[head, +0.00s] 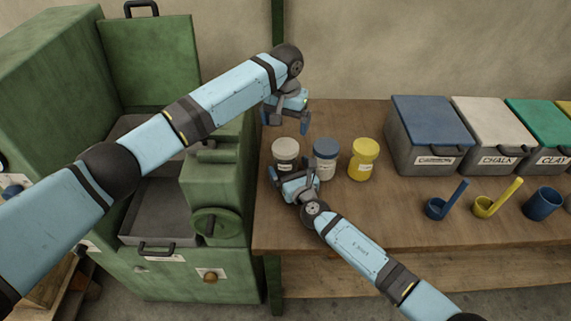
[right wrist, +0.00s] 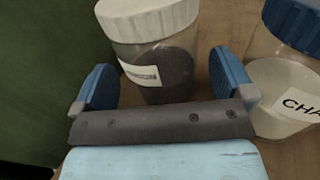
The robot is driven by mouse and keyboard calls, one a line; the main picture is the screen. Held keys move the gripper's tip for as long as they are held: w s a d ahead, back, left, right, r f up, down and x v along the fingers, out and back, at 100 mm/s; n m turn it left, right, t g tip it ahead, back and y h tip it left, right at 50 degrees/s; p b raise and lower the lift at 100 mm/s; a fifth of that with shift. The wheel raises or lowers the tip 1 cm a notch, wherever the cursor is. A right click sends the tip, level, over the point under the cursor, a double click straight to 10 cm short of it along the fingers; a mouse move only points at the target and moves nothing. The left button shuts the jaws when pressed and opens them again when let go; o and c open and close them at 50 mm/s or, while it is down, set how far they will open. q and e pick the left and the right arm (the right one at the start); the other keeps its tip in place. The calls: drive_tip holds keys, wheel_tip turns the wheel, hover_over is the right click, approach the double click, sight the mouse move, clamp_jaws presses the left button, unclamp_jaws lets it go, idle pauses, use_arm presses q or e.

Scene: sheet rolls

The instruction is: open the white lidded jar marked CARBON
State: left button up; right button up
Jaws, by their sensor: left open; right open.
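The white-lidded jar (head: 286,152) stands upright near the left edge of the wooden table, its lid on. In the right wrist view the jar (right wrist: 165,70) shows dark contents and a label too blurred to read surely. My right gripper (head: 291,172) is open at the jar's near side. Its blue fingers show to the left and right of the jar's body, with gaps, and they are not closed on it. My left gripper (head: 286,119) is open and empty, pointing down above and slightly behind the white lid (right wrist: 148,17).
A blue-lidded jar (head: 325,158) stands close to the right, and a yellow jar (head: 363,160) beyond it. A green machine (head: 215,185) borders the table on the left. Lidded bins (head: 430,138), scoops (head: 437,208) and a blue cup (head: 541,203) are farther right.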

sight(286, 146)
drive_tip(key=shift+x, duration=1.4)
drive_tip(key=shift+c, duration=0.2)
drive_tip(key=c, duration=1.6)
use_arm(q)
drive_tip(key=m, duration=2.6)
drive_tip(key=shift+f+m, duration=0.45)
drive_tip(key=shift+m, duration=0.05)
drive_tip(key=shift+f, duration=3.55)
